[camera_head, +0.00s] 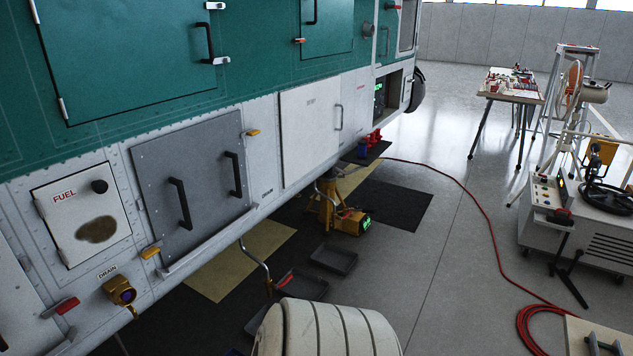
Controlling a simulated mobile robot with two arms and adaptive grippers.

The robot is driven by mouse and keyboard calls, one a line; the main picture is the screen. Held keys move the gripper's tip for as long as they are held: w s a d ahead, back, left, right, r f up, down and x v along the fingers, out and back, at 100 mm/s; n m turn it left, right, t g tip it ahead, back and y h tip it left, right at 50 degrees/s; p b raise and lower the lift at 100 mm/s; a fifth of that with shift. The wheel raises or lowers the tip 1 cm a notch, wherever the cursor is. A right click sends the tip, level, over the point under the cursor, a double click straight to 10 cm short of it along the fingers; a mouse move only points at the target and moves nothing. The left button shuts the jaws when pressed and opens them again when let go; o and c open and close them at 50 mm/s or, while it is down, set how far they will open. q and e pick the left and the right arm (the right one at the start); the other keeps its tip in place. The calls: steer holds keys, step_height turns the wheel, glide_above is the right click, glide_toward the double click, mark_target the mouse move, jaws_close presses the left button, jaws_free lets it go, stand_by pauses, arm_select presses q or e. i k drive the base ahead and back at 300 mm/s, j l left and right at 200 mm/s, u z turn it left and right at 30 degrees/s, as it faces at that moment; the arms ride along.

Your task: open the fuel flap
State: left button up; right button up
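The fuel flap (75,195) is a white, roughly square panel low on the left of the aircraft's side in the head view. It carries red "FUEL" lettering, a round black knob (99,186) at its upper right and a brown stain below. Small metal fittings that look like hinges sit along its left edge. The flap lies flush in its frame and looks closed. Neither of my grippers is in view.
A "DRAIN" fitting (120,291) juts out below the flap. A grey panel with two black handles (150,165) is to its right. A ribbed beige drum-like object (325,330) is at the bottom middle. A red hose (480,205) crosses the floor.

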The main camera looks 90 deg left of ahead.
mark_target(83, 212)
steer(key=u, duration=3.6)
